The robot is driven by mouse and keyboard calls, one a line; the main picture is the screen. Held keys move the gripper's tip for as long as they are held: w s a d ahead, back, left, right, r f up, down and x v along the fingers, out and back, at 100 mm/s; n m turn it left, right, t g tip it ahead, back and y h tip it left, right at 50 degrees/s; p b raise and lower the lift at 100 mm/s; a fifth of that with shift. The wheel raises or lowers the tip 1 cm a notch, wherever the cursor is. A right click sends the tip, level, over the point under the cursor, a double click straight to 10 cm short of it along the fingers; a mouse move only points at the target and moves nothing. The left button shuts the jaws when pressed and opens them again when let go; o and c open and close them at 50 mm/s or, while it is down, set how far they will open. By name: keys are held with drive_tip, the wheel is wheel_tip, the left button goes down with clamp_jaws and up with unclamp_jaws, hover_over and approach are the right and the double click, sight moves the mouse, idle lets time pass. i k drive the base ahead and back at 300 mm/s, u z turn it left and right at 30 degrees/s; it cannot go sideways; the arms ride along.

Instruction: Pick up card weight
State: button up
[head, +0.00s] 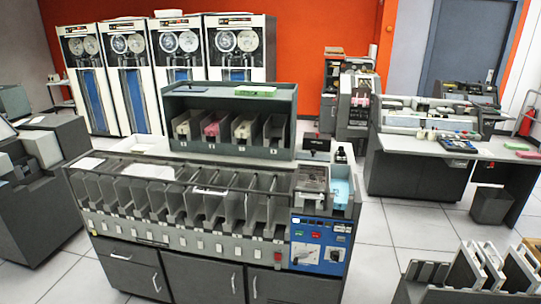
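No part of my arm or gripper shows in the head view. I cannot tell for certain which thing is the card weight. A grey metallic block (313,178) sits in the feed hopper at the right end of the card sorter (195,243) and may be it. A small dark object (341,156) stands just behind and to its right, near a light blue surface (341,188). Both are small in the picture. The sorter has a row of grey pockets, mostly empty, with a pale card or sheet lying on the pocket rail.
A dark rack (228,101) on the sorter holds card decks in several slots; a green item (255,91) lies on top. A desk (457,147) with machines stands at right, a bin (491,205) beside it. A card tray (432,274) is front right. Floor (405,222) between is clear.

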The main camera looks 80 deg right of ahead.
sight(313, 157)
drive_tip(key=z, duration=2.5)
drive_tip(key=i, duration=0.05)
drive_tip(key=z, duration=0.55)
